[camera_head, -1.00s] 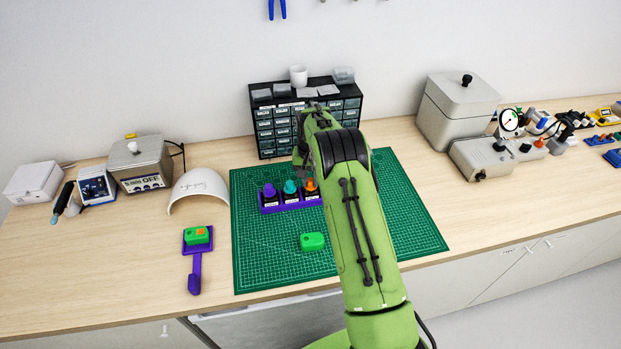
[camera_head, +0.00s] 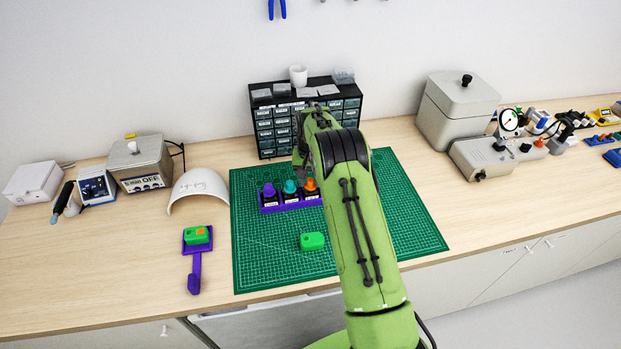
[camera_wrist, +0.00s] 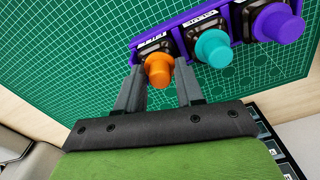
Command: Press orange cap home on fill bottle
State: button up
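The orange cap (camera_wrist: 158,68) sits on the fill bottle (camera_wrist: 155,46), a dark bottle with a white label, at one end of a purple rack (camera_wrist: 222,37). It also shows in the head view (camera_head: 311,185), beside my arm. Whether the cap is fully seated cannot be told. My gripper (camera_wrist: 159,72) is open, with its two dark fingertips on either side of the orange cap and a small gap showing at each side.
A teal-capped bottle (camera_wrist: 213,48) and a purple-capped bottle (camera_wrist: 276,22) share the rack on the green mat (camera_head: 270,260). A green block (camera_head: 312,241) lies in front. A drawer cabinet (camera_head: 276,128) stands close behind. The mat's front left is clear.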

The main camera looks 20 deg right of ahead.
aim_at(310, 180)
jog(key=shift+o, duration=0.5)
jog(key=shift+f, duration=0.2)
notch_tip(310, 180, up, 16)
jog(key=p, duration=0.1)
jog(key=shift+f, duration=0.15)
jog(key=s+a+r+n+t, duration=0.1)
jog(key=s+a+r, duration=0.3)
jog(key=s+r, duration=0.3)
jog(key=s+a+r+n+t, duration=0.1)
jog(key=s+a+r+t, duration=0.15)
jog(key=s+r, duration=0.45)
jog(key=s+a+f+n+t+b, duration=0.1)
jog(key=s+a+f, duration=0.1)
jog(key=s, duration=0.9)
jog(key=s+a+f+n+t, duration=0.1)
jog(key=s+a+f+n, duration=0.1)
jog(key=s, duration=0.9)
jog(key=shift+s+a+f+b, duration=0.25)
jog(key=shift+a+f+b, duration=0.1)
jog(key=shift+f, duration=0.2)
